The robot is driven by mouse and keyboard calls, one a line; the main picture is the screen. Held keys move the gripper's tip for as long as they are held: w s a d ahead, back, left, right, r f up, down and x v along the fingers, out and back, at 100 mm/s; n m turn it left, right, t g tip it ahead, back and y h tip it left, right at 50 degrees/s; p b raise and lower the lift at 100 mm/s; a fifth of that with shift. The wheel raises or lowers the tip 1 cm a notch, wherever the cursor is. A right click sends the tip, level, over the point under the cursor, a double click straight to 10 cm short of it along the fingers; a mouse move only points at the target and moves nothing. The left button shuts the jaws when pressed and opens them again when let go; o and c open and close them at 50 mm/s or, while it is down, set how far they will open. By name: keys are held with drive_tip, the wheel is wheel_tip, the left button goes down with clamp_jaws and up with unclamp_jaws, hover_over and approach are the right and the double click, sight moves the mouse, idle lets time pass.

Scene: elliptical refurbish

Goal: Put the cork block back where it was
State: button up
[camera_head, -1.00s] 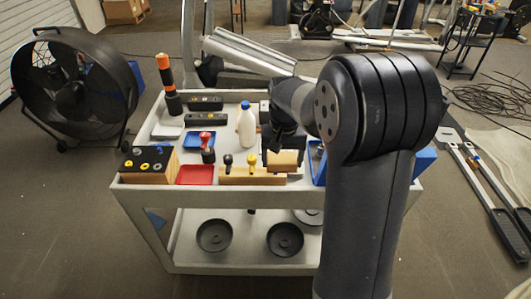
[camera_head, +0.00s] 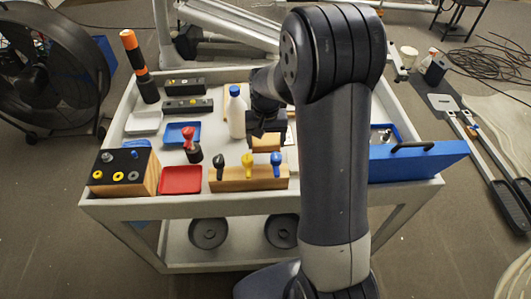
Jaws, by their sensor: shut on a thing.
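The cork block (camera_head: 266,143) is a small tan block near the middle of the white cart's top. It shows just under my gripper (camera_head: 266,132), behind the wooden holder. My gripper is dark, points down and is shut on the cork block. The fingertips are partly hidden, and I cannot tell whether the block touches the cart top. My arm hides part of the surface to the right.
A wooden holder (camera_head: 248,179) with several coloured-handled tools stands in front of the block. A white bottle (camera_head: 237,114) with a blue cap stands close on the left. A red tray (camera_head: 181,180), blue tray (camera_head: 182,134) and blue toolbox (camera_head: 418,160) are also on the cart (camera_head: 120,205).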

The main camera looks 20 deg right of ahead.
sight(266, 159)
drive_tip(key=shift+f, duration=2.9)
drive_tip(key=shift+f, duration=0.2)
drive_tip(key=o, duration=0.7)
drive_tip(key=shift+r, duration=0.1)
drive_tip(key=shift+c, duration=0.2)
wheel_tip(266, 159, up, 12)
drive_tip(key=shift+r, duration=0.15)
